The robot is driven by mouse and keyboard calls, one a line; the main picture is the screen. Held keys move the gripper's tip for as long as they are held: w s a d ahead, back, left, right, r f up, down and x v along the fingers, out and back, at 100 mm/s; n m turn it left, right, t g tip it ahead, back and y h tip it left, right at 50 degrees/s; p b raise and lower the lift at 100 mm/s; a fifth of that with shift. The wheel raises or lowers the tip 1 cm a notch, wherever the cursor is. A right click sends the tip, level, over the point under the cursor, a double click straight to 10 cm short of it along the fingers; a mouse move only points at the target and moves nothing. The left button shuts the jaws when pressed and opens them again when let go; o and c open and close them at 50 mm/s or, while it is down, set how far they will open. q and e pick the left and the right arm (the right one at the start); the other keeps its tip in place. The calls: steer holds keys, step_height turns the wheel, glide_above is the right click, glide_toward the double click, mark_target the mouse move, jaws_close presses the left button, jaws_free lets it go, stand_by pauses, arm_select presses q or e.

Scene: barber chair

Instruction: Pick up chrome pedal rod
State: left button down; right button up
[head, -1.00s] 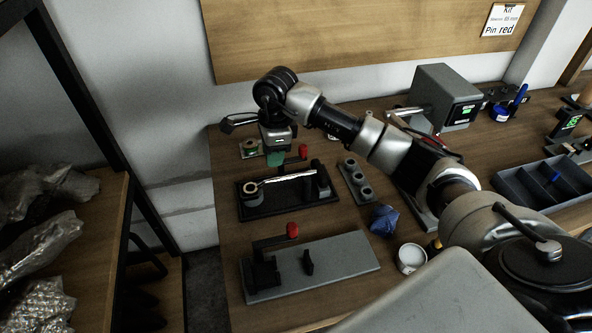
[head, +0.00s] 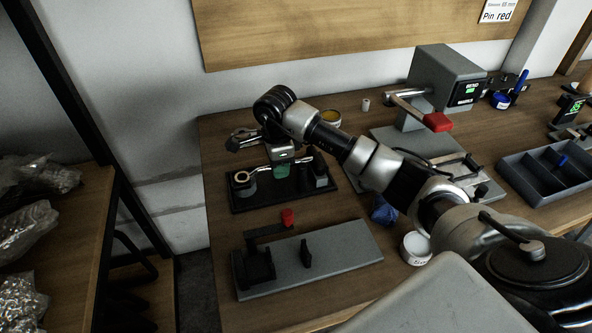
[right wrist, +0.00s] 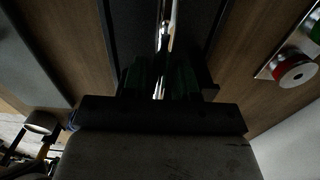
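The chrome pedal rod (head: 301,159) lies across the black fixture tray (head: 290,202), running from a ring-topped post (head: 242,180) to a dark post at the right. My right gripper (head: 281,170) points down over the rod's middle with its green fingertips at the rod. In the right wrist view the rod (right wrist: 166,38) runs between the two dark green fingers (right wrist: 160,80). The gap there is dark and narrow, so I cannot tell whether they grip it. My left gripper is out of view.
A grey plate fixture (head: 340,262) with a red-knobbed lever stands in front. A white tub (head: 415,248) and a blue item (head: 384,211) are to the right. A grey press box (head: 447,78) and a dark compartment tray (head: 548,178) stand farther right.

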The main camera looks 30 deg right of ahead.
jaws_close()
steer(key=shift+r, duration=0.15)
